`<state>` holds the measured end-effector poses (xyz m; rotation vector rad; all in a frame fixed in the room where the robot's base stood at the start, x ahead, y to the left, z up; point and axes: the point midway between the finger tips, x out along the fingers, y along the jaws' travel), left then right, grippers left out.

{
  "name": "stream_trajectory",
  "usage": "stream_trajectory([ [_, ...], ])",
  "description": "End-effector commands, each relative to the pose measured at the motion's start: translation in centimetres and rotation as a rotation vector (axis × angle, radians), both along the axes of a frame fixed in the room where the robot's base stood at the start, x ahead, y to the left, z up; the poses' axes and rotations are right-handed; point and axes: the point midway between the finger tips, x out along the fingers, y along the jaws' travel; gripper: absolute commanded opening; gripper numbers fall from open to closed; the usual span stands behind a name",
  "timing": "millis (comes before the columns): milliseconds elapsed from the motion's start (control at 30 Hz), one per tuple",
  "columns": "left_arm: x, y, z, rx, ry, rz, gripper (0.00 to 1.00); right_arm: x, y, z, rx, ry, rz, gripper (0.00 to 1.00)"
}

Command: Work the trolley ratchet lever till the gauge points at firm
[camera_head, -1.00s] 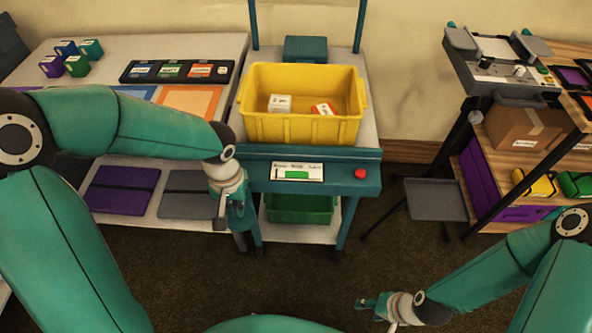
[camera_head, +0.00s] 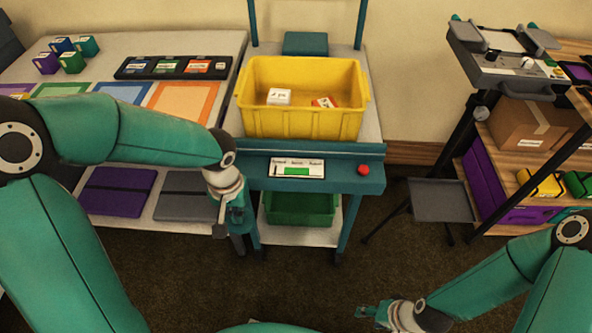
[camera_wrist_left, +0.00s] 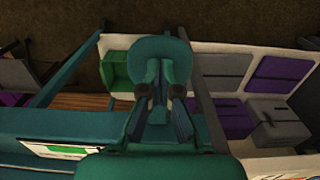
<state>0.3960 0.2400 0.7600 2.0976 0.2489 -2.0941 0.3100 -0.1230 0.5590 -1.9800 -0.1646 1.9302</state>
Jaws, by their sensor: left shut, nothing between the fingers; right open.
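The teal trolley (camera_head: 220,170) stands in the middle of the head view, with a yellow bin on top. Its front panel carries a white gauge card (camera_head: 297,168) with a green bar near the middle; its words are too small to read surely. My left gripper (camera_head: 236,214) is shut and empty, pointing down at the trolley's front left corner. It also fills the middle of the left wrist view (camera_wrist_left: 160,65). My right gripper (camera_head: 366,311) is open and low at the bottom, away from the trolley.
The yellow bin (camera_head: 302,128) holds two small boxes. A red knob (camera_head: 363,169) sits on the panel's right end. A green crate (camera_head: 300,217) stands on the lower shelf. A side table (camera_head: 200,54) is at left; a grey stand (camera_head: 441,200) and shelves are at right. The floor in front is clear.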

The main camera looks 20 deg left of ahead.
Motion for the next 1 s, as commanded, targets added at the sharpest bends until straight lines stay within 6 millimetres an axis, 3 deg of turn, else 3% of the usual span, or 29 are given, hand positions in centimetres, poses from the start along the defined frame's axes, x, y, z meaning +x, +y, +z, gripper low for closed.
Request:
stream_trajectory([
  [300, -0.1, 0.0, -2.0, 0.0, 0.004, 0.0, 0.0, 0.0, 0.0, -1.9, 0.0, 0.0, 0.0, 0.5],
  [467, -0.1, 0.0, -1.3, 0.0, 0.004, 0.0, 0.0, 0.0, 0.0, -1.3, 0.0, 0.0, 0.0, 0.5],
  [1000, 0.0, 0.0, 3.9, 0.0, 0.001, -0.001, 0.0, 0.0, 0.0, 2.6, 0.0, 0.0, 0.0, 0.5],
])
